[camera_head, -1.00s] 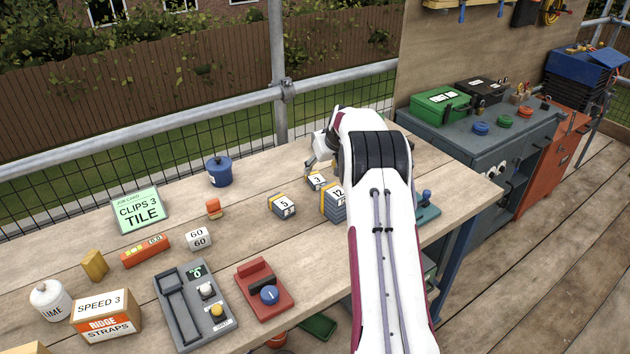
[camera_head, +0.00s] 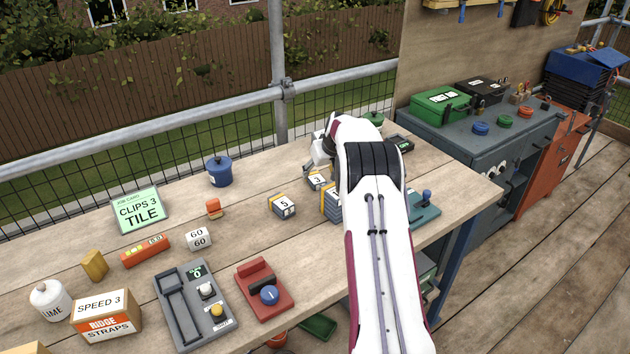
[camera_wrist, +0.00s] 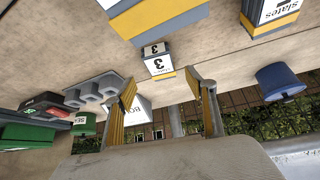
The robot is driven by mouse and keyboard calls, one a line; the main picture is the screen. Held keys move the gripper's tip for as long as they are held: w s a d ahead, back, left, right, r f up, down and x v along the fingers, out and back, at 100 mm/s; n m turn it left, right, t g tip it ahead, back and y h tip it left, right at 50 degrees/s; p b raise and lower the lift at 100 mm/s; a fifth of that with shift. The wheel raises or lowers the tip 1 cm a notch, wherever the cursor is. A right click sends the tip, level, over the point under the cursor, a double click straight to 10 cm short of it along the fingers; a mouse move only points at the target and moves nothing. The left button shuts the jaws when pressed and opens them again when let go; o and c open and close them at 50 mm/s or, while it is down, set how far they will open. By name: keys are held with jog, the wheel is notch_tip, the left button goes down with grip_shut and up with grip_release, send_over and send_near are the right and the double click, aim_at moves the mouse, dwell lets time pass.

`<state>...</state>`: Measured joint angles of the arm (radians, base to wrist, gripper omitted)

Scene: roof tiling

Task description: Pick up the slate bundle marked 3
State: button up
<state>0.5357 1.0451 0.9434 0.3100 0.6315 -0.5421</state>
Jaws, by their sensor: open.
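The slate bundle marked 3 (camera_head: 317,180) is a small grey block with a white label and a yellow band. It stands on the wooden bench, partly beside my arm in the head view. In the wrist view the bundle (camera_wrist: 158,62) sits upside down in the picture, ahead of my gripper and between the lines of its fingers. My gripper (camera_wrist: 165,88) is open and empty, its two yellow-padded fingers apart from the bundle. In the head view my gripper is mostly hidden behind my arm.
The bundle marked 5 (camera_head: 282,206) stands to the left. A larger banded bundle (camera_head: 330,203) stands close in front, partly hidden by my arm. A blue pot (camera_head: 219,171) is at the back edge. A metal rail (camera_head: 180,117) runs behind the bench.

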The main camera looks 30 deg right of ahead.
aim_at(315, 177)
jog(key=shift+x, duration=2.25)
jog(key=shift+a, duration=0.1)
jog(key=c, duration=1.3)
